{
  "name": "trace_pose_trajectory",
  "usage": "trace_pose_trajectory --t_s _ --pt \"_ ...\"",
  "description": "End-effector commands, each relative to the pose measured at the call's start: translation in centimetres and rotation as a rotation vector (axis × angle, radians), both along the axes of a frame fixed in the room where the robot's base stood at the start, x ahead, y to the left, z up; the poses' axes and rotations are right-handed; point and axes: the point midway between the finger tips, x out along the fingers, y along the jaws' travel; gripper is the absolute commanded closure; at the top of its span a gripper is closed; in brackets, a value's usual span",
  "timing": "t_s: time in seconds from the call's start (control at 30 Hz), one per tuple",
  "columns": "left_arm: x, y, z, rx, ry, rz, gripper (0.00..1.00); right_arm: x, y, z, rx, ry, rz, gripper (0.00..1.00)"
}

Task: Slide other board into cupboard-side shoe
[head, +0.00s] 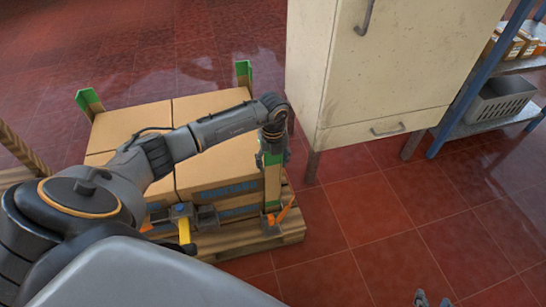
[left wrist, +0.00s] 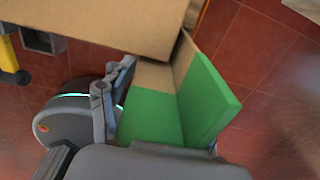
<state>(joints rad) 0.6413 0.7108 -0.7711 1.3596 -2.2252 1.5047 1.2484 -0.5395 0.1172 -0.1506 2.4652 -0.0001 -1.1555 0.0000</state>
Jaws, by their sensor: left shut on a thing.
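My left gripper (head: 273,145) is shut on the green top of an L-shaped corner board (head: 272,184) at the pallet's near right corner, on the cupboard side. In the left wrist view, the board (left wrist: 205,100) shows its green end and brown cardboard length, close to the carton. One finger of the gripper (left wrist: 145,118) lies along the green face; the other is hidden. The board looks roughly upright. An orange and grey shoe (head: 281,213) sits at that pallet corner by the board's foot; I cannot tell whether the foot is inside it.
Cartons (head: 208,106) stand on a wooden pallet (head: 262,240). Green-topped boards stand at the far left (head: 90,102) and far right (head: 244,74) corners. A cream cupboard (head: 400,70) stands close on the right. A yellow handle (head: 184,231) juts from the near side.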

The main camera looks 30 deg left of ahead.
Motion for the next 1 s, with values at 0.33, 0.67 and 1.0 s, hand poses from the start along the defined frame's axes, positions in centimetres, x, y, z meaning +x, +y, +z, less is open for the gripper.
trace_pose_trajectory --t_s 0.33,0.67,1.0 --pt "0.02 -0.02 -0.17 -0.001 -0.001 0.0 0.7 0.41 0.16 0.26 0.005 -0.022 0.001 0.6" --pt "0.02 -0.01 -0.26 -0.001 -0.001 0.0 0.7 0.69 0.28 0.52 0.01 -0.041 0.003 0.6" --pt "0.0 -0.01 -0.27 0.0 0.0 0.0 0.11 0.63 0.29 0.46 0.01 -0.037 0.002 0.6"
